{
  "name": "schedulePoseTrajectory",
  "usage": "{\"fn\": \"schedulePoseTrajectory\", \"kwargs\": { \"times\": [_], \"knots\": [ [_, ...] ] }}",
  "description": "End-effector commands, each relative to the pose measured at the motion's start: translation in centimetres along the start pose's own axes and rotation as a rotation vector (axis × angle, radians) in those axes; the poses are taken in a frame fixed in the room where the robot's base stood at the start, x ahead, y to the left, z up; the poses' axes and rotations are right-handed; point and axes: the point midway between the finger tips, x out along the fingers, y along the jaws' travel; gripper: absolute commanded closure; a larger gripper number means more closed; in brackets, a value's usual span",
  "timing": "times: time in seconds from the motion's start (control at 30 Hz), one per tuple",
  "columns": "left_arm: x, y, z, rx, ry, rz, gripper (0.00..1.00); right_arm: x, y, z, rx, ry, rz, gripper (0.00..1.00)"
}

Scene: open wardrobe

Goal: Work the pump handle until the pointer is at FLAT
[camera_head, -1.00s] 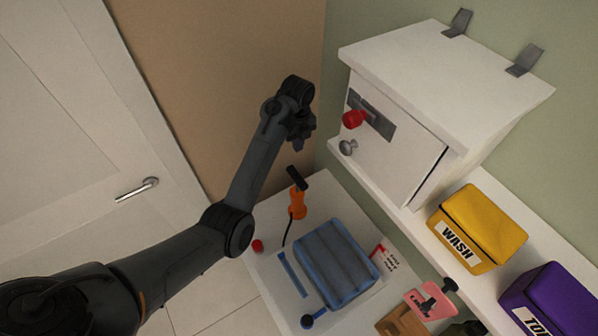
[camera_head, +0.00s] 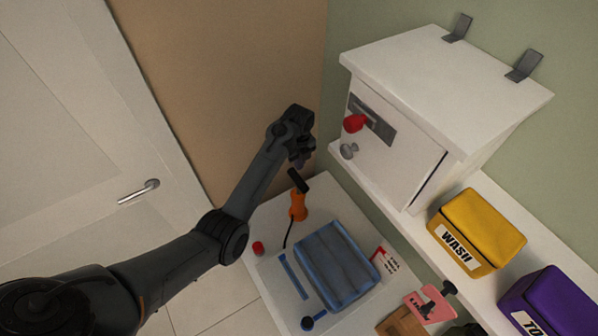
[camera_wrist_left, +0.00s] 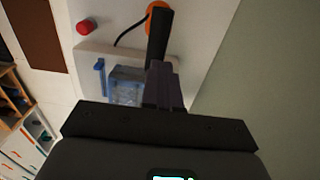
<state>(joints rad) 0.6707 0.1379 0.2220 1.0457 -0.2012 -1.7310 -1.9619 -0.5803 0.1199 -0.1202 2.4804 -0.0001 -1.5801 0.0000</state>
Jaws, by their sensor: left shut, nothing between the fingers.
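The orange pump (camera_head: 298,206) stands upright on the white surface, with its black handle (camera_head: 298,180) on top. A dark hose runs from it toward the blue bag (camera_head: 337,265), which lies flat and ribbed on a pale board. My left gripper (camera_head: 299,160) is shut and empty, just above the pump handle. In the left wrist view the fingers (camera_wrist_left: 163,85) overlap the black handle (camera_wrist_left: 159,35); I cannot tell whether they touch. A blue strip (camera_head: 293,275) lies left of the bag; its pointer is too small to read. My right gripper is not in view.
A red knob (camera_head: 258,248) sits left of the hose. A white cabinet (camera_head: 400,165) with a red handle (camera_head: 354,123) stands at the right. Yellow WASH (camera_head: 477,232) and purple (camera_head: 550,305) boxes sit on the shelf. A pink LINEN clamp piece (camera_head: 430,305) is at the front.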

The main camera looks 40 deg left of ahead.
Motion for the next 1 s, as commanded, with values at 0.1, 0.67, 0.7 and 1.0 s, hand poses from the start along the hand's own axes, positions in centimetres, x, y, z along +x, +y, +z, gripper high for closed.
{"fn": "schedulePoseTrajectory", "kwargs": {
  "times": [0.1,0.67,0.7,1.0],
  "knots": [
    [2.1,0.1,0.0,0.000,0.000,0.003,1.00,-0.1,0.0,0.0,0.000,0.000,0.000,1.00],
    [5.9,0.0,0.0,0.000,-0.001,-0.001,1.00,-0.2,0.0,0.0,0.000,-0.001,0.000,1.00],
    [5.9,0.0,0.0,0.000,-0.001,-0.001,1.00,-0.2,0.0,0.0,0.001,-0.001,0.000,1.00],
    [6.8,1.1,0.8,-0.018,0.000,0.004,1.00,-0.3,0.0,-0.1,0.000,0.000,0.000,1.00]
  ]
}}
